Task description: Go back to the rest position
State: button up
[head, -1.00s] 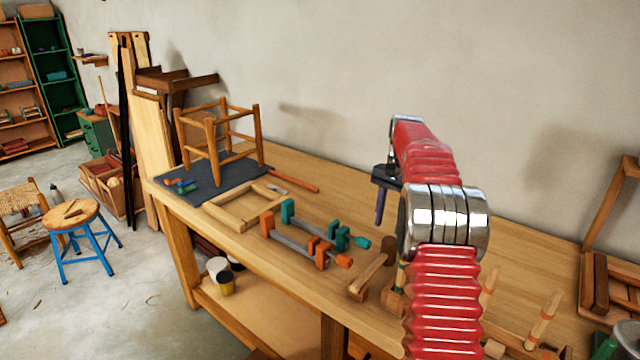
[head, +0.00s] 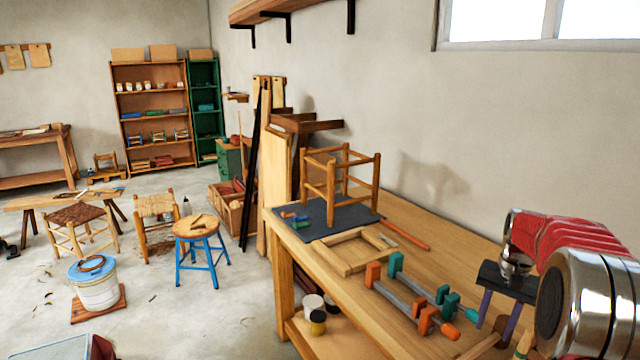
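My gripper (head: 500,305) is at the lower right of the head view, at the end of my red and silver arm. Its dark palm has two purple fingers pointing down, set apart with a gap between them. Nothing shows between the fingers. It hangs over the right part of the wooden workbench (head: 455,245), to the right of the orange and teal clamps. My arm hides the bench's right end.
A wooden chair frame (head: 332,187) stands on a dark mat (head: 310,231) on the bench. A flat wooden frame (head: 353,262) and clamps (head: 412,290) lie nearer. A blue stool (head: 197,250), woven stools (head: 80,215) and a white bucket (head: 98,290) stand on the floor at left.

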jog(key=s+a+r+n+t, duration=0.3)
jog(key=s+a+r+n, duration=0.1)
jog(key=s+a, duration=0.8)
jog(key=s+a+r+n+t, duration=0.2)
jog(key=s+a+r, duration=0.3)
jog(key=s+a, duration=0.8)
jog(key=shift+s+a+n+t+h, duration=0.15)
jog(key=shift+s+n+t+h, duration=0.2)
jog(key=shift+s+n, duration=0.65)
jog(key=shift+s, duration=0.1)
jog(key=shift+c, duration=0.3)
jog(key=shift+c, duration=0.7)
